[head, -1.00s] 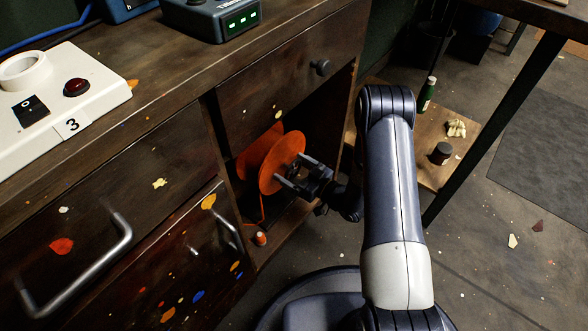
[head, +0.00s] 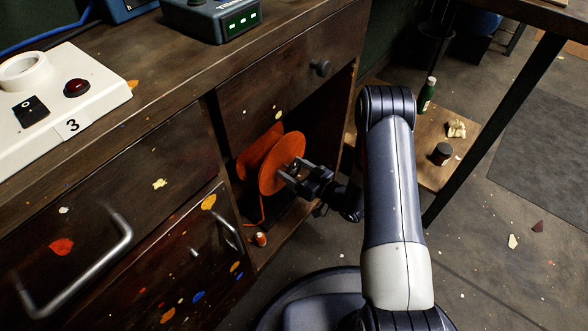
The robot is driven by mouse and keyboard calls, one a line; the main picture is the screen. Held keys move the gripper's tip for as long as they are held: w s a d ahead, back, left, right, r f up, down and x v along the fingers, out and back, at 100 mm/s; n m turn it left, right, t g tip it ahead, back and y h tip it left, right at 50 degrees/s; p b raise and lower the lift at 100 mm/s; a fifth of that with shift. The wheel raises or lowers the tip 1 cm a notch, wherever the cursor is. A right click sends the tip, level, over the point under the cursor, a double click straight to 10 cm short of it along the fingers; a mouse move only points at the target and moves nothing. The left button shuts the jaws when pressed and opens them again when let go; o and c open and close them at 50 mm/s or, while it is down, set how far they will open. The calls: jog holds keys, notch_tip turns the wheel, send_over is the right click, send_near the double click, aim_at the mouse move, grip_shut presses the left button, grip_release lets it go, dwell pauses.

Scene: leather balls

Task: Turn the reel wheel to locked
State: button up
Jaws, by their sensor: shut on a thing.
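The orange reel wheel (head: 267,177) stands inside the open compartment of the dark wooden bench, its round face turned toward my arm. My gripper (head: 287,173) is at the middle of that face, its fingers closed around the small hub at the centre. The fingers cover most of the hub, and I cannot make out any lock mark on the wheel. An orange cord (head: 262,211) hangs from the reel toward the compartment floor.
A small orange-and-white object (head: 260,239) lies at the compartment's front edge. A drawer with a round knob (head: 320,68) is above. A metal drawer handle (head: 124,250) is at left. A low wooden shelf with a green bottle (head: 427,95) stands at right.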

jog(key=o, duration=1)
jog(key=p+v, duration=0.3)
jog(key=v, duration=0.8)
jog(key=shift+a, duration=0.15)
jog(key=b+x, duration=0.3)
jog(key=x, duration=0.7)
jog(key=shift+w+a+f, duration=0.1)
jog(key=shift+w+a, duration=0.2)
jog(key=shift+n, duration=0.3)
